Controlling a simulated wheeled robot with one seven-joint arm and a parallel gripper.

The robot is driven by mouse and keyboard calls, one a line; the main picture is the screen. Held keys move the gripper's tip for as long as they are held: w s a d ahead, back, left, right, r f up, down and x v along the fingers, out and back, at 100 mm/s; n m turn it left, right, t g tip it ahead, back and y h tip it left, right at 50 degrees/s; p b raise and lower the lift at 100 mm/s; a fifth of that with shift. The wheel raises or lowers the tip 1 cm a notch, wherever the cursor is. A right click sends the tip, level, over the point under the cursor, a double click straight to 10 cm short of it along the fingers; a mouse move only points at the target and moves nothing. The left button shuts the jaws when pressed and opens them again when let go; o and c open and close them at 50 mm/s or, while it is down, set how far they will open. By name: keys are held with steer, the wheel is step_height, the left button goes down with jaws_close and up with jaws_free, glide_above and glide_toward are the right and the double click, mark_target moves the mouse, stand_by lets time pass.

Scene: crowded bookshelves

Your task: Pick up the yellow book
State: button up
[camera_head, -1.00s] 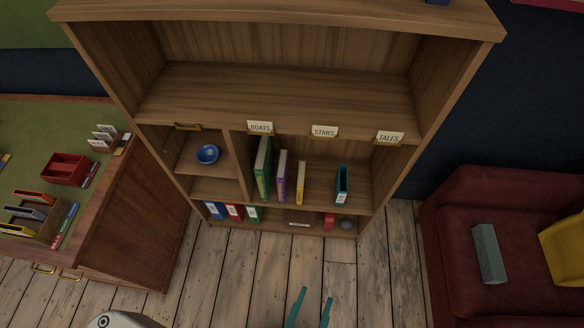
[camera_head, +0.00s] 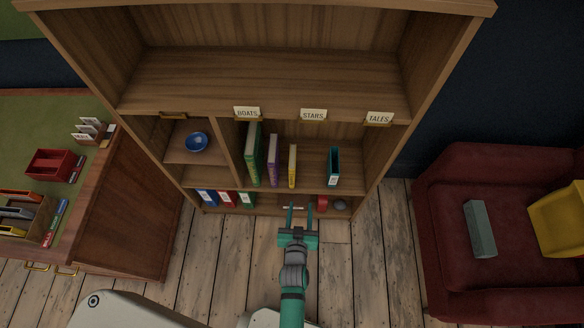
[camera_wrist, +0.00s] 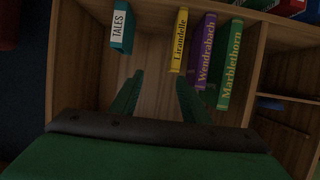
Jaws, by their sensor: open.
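The thin yellow book (camera_head: 292,167) stands upright on the middle shelf, between a purple book (camera_head: 273,160) on its left and a teal book (camera_head: 333,166) farther right. In the wrist view the yellow book (camera_wrist: 179,42) shows the spine title "Lirandelle". My gripper (camera_head: 299,210) is open and empty in front of the shelf, below the yellow book in the head view. In the wrist view its two fingers (camera_wrist: 158,95) point toward the shelf gap between the yellow and teal books. It appears apart from every book.
A green book (camera_head: 254,155) stands left of the purple one. Signs for BOATS, STARS and TALES hang above. Binders (camera_head: 227,199) fill the bottom shelf at left. A desk stands left, a red armchair (camera_head: 440,230) right. The shelf between the yellow and teal books is free.

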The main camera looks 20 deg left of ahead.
glide_toward(292, 163)
steer(key=f, duration=0.1)
steer(key=w+f, duration=0.1)
steer(key=shift+f+g+y, duration=0.3)
steer(key=x, duration=0.4)
steer(key=shift+w, duration=0.1)
steer(key=shift+r+x, duration=0.15)
steer(key=shift+x, duration=1)
steer(key=shift+r+x, duration=0.15)
steer(key=shift+x, duration=1.85)
steer(key=shift+d, duration=0.1)
steer(key=shift+w, duration=0.1)
jaws_close()
